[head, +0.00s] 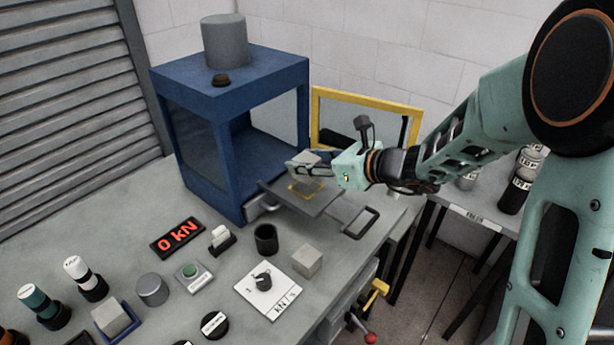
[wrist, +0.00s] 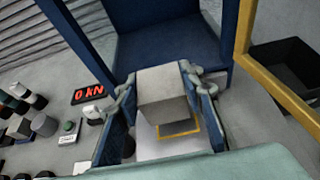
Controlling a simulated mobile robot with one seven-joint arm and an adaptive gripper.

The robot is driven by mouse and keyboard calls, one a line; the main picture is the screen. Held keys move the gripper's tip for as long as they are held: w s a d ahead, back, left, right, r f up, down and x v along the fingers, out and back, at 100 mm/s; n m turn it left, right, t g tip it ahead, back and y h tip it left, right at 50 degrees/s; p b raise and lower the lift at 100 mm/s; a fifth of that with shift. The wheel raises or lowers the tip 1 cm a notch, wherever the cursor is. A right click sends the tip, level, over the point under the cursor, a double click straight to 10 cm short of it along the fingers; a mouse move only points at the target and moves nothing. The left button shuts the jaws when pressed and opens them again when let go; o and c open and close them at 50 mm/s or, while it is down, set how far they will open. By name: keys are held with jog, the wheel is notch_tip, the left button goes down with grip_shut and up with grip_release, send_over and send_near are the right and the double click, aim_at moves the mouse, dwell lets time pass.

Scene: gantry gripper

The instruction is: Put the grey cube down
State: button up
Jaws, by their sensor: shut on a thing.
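My gripper (head: 308,164) is shut on a grey cube (wrist: 165,94), with one finger on each side of it. The cube also shows in the head view (head: 301,158), partly hidden by the fingers. It is over a grey sliding plate (head: 322,204) that extends from the blue press. A yellow square outline (head: 305,189) on the plate lies below the cube; part of it shows in the wrist view (wrist: 183,131). The cube looks a little above the plate, but the gap is hard to judge.
The blue press frame (head: 232,77) stands behind the plate, with its yellow-framed door (head: 366,97) swung open at right. The display (head: 178,237) reads 0 kN.

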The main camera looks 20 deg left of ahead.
jog(key=shift+w+a+f+b, duration=0.1)
jog(key=shift+w+f+b, duration=0.1)
jog(key=shift+f+b, duration=0.6)
jog(key=shift+w+a+f+b, duration=0.15)
jog(key=shift+f+b, duration=0.2)
jog(key=shift+f, duration=0.75)
jog(key=shift+d, duration=0.1)
jog(key=shift+f, duration=0.1)
jog(key=o, duration=1.4)
jog(key=shift+f, duration=0.1)
